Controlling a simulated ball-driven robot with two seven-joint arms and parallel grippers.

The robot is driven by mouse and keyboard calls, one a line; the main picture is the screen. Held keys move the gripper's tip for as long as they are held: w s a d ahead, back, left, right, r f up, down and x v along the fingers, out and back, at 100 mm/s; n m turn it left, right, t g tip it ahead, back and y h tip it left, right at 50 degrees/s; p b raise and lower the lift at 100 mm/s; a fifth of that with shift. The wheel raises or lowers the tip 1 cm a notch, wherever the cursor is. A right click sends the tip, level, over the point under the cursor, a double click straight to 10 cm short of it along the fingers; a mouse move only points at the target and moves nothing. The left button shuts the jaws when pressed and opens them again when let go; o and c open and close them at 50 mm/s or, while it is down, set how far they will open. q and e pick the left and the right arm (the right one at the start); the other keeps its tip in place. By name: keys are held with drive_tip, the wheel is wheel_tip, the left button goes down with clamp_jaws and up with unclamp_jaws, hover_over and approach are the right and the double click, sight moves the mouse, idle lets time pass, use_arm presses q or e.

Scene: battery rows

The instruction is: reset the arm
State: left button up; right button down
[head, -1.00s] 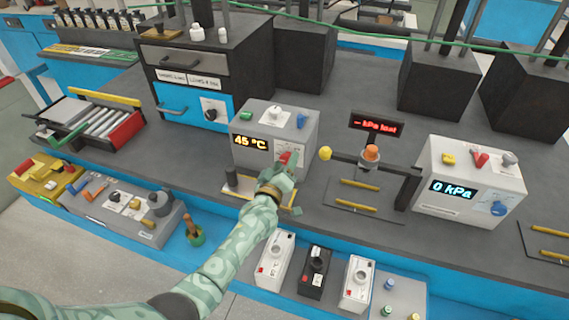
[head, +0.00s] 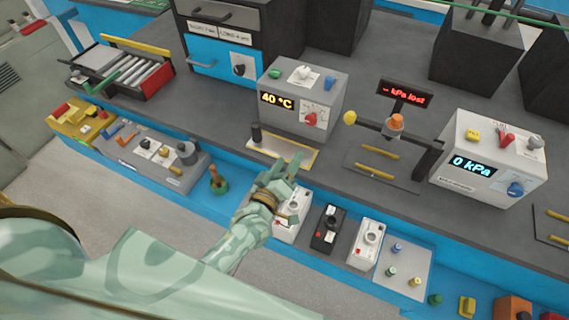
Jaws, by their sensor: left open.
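My left arm comes in from the lower left. Its left gripper (head: 290,173) is open and empty, above the front ledge and just in front of the yellow-edged plate (head: 268,152). The gripper is apart from that knob. The hand partly hides the left white battery (head: 292,228). My right gripper is not in view.
A black battery (head: 327,230) and another white battery (head: 366,243) stand to the right of the hand. A kPa box (head: 489,160) is at the right, with a post-and-arm fixture (head: 396,124) beside it. A grey control box (head: 150,156) sits left.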

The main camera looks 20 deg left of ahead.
use_arm(q)
drive_tip(key=shift+s, duration=0.55)
